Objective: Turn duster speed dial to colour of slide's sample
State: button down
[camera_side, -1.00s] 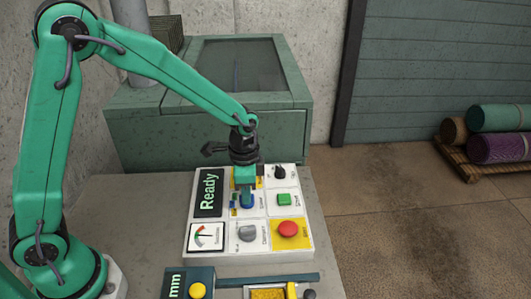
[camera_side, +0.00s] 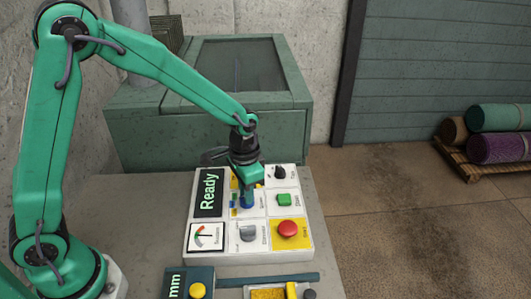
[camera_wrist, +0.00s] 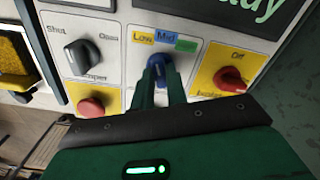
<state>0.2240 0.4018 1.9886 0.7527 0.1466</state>
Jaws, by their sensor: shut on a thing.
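The blue duster speed dial (camera_wrist: 157,70) sits on the white control panel (camera_side: 221,255), with a yellow Low, blue Mid and green label above it in the wrist view. My gripper (camera_wrist: 161,92) is shut on the dial, fingers pointing down at the panel. The dial also shows below my gripper in the side view (camera_side: 247,204). Its pointer seems to face up towards the labels in the wrist view; I cannot tell exactly which one. A yellow sample (camera_side: 268,294) lies in the slide's tray at the bottom of the side view, partly cut off.
Close around the dial are a grey damper knob (camera_wrist: 82,57), a red isolator knob (camera_wrist: 232,79) and a red button (camera_side: 288,229). A green button (camera_side: 284,199) and a Ready screen (camera_side: 208,192) are also on the panel. A green cabinet (camera_side: 150,140) stands behind.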

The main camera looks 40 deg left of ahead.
jog(key=shift+w+r+n, duration=0.1)
jog(key=shift+n, duration=1.5)
jog(key=c, duration=1.4)
grip_release()
jog(key=shift+r, duration=3.9)
